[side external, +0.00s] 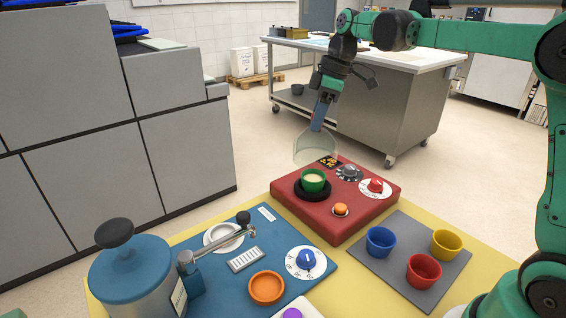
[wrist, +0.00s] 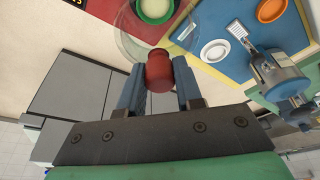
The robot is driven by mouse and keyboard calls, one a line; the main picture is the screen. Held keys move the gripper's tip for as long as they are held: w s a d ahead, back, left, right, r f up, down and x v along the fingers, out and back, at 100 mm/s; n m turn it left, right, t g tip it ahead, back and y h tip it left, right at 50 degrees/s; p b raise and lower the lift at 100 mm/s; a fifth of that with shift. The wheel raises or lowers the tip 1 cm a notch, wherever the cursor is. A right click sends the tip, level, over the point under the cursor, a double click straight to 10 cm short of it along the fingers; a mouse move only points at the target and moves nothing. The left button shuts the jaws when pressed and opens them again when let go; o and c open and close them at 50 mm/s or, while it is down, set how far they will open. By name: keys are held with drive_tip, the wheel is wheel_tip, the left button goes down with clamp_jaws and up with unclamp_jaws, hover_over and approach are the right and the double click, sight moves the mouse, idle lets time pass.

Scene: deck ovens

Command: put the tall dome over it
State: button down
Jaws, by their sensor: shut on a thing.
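A clear tall dome (side external: 316,148) hangs in the air just above and behind the green cup (side external: 314,181). My gripper (side external: 322,112) is shut on the dome's knob. In the wrist view the knob (wrist: 159,72) is dark red and sits between my two blue fingers. The green cup holds something pale and stands on a black round plate (side external: 312,195) on the red unit (side external: 334,226). It also shows in the wrist view (wrist: 155,10), partly cut by the top edge and beside the dome's rim. The dome is apart from the cup.
The red unit carries a grey dial (side external: 348,172), a red dial (side external: 376,187) and an orange button (side external: 340,209). Blue (side external: 381,242), red (side external: 423,271) and yellow (side external: 446,244) cups stand on a grey mat (side external: 398,265). A blue machine (side external: 135,276) with a lever stands front left.

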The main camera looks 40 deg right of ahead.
drive_tip(key=shift+f, duration=3.15)
drive_tip(key=shift+f, duration=0.2)
unclamp_jaws()
drive_tip(key=shift+r, duration=3.55)
